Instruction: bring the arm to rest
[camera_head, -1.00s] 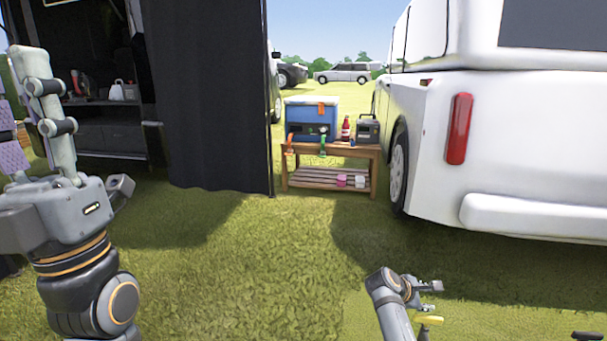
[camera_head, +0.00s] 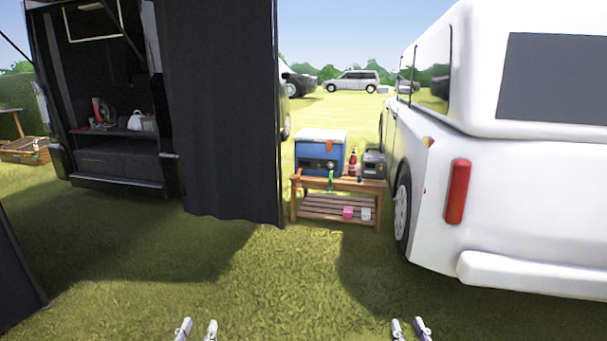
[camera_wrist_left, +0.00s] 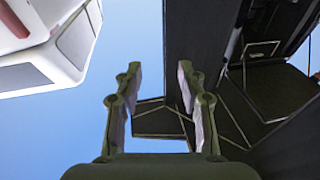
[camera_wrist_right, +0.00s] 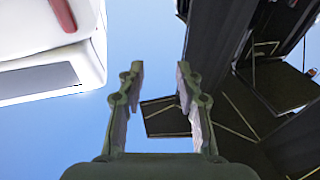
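My left gripper (camera_head: 197,330) shows only its fingertips at the bottom edge of the head view, left of centre. It is open, and in the left wrist view (camera_wrist_left: 158,100) nothing is between its fingers. My right gripper (camera_head: 411,330) shows its fingertips at the bottom edge, right of centre. It is also open, with nothing between its fingers in the right wrist view (camera_wrist_right: 158,100). Both wrist views look up at the sky. The arms themselves are hidden below the head view.
A wooden bench (camera_head: 338,206) carries a blue cooler (camera_head: 319,155), a red bottle (camera_head: 352,162) and a grey box (camera_head: 374,164). A white vehicle (camera_head: 530,210) stands at the right. A dark curtain (camera_head: 225,110) and an open dark trailer (camera_head: 110,165) stand at the left. Grass between is clear.

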